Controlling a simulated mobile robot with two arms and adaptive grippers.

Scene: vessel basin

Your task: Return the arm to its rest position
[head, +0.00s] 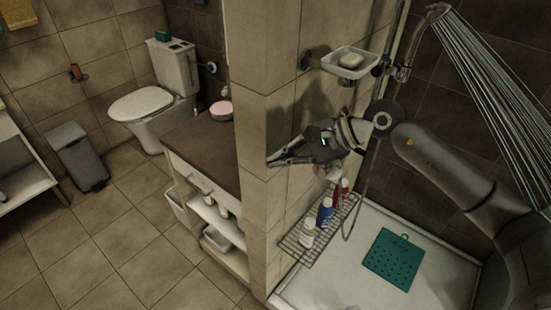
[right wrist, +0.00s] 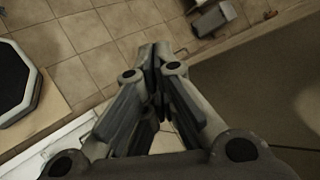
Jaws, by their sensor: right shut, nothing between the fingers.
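My right arm (head: 440,160) comes in from the right side of the head view and reaches across the shower to the tiled partition wall. My right gripper (head: 272,162) is at the front edge of that wall, pointing left, above and beside the wire rack. It is shut and empty. In the right wrist view its fingers (right wrist: 155,62) are together with nothing between them, and tiled floor shows beyond. My left gripper is not in view.
The tiled partition wall (head: 262,60) stands close to my gripper. A soap dish (head: 350,62) is above it. A wire rack (head: 300,250) with several bottles is below. A green mat (head: 393,260) lies in the white shower tray (head: 340,290). Open floor (head: 110,250) is at left.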

